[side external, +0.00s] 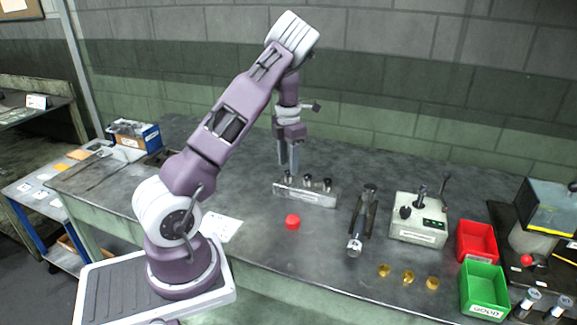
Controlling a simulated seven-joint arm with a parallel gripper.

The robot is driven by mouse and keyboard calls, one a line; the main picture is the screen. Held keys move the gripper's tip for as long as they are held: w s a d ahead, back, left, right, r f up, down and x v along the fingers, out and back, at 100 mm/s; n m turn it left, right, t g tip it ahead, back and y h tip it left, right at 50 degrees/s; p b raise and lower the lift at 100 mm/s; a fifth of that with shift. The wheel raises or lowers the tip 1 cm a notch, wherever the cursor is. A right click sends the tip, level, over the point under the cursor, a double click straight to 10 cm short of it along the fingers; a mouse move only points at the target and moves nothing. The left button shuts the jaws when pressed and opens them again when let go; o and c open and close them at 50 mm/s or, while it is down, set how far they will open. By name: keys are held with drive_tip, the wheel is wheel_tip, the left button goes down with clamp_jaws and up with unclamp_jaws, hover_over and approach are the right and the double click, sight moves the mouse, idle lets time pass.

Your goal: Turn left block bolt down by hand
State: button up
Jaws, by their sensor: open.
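A grey metal block (318,198) with a label on its front lies on the table in the middle of the side external view. Several dark bolts stand along its top. The left block bolt (287,180) is at the block's left end. Another bolt (307,181) stands near the middle, and one more (327,184) is to the right. My gripper (288,168) points straight down over the left bolt, open. Its fingertips are close to the bolt head; I cannot tell if they are around it or just above it, or how far the bolt is screwed in.
A red round piece (292,222) lies in front of the block. A dark cylindrical tool (362,220) and a beige control box (419,218) stand to the right. Farther right are brass pieces (408,277), a red bin (477,241) and a green bin (484,288). Table behind the block is clear.

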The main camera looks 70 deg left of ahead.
drive_tip(key=shift+f, duration=0.85)
clamp_jaws()
drive_tip(key=shift+m, duration=0.3)
